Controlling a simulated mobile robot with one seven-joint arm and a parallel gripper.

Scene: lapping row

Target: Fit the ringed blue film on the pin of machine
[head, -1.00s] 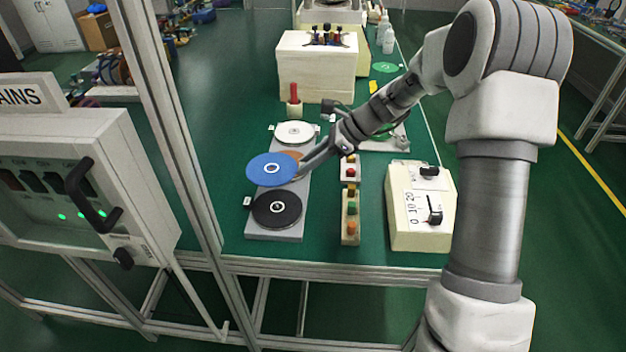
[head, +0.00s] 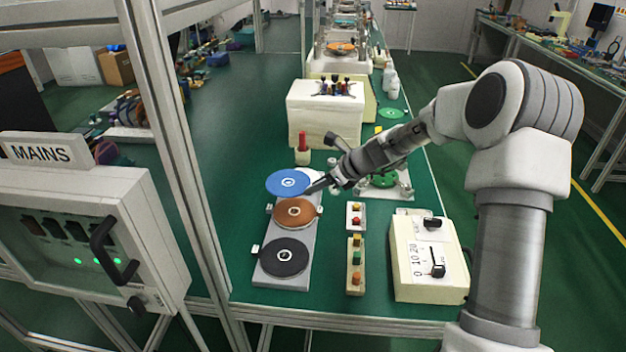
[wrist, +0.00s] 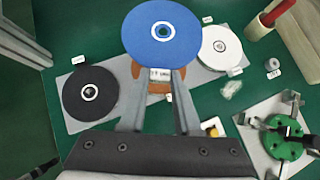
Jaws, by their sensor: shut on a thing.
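My gripper (head: 314,187) is shut on the edge of the ringed blue film (head: 288,181), a blue disc with a white ring around its centre hole. In the head view the film hangs over the far end of a grey rack (head: 313,232), hiding the white disc there. In the wrist view the blue film (wrist: 160,20) sits at the tips of my gripper (wrist: 160,72), above the rack. A machine with a green round plate and dark clamps (head: 384,180) stands to the right; it also shows in the wrist view (wrist: 284,147). I cannot make out a pin on it.
The rack holds a brown disc (head: 295,211), a black disc (head: 284,257) and a white disc (wrist: 222,38). A red-topped post (head: 302,143) stands behind. Button boxes (head: 355,267) and a cream control box (head: 425,280) are at the right. A frame post (head: 170,150) rises at left.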

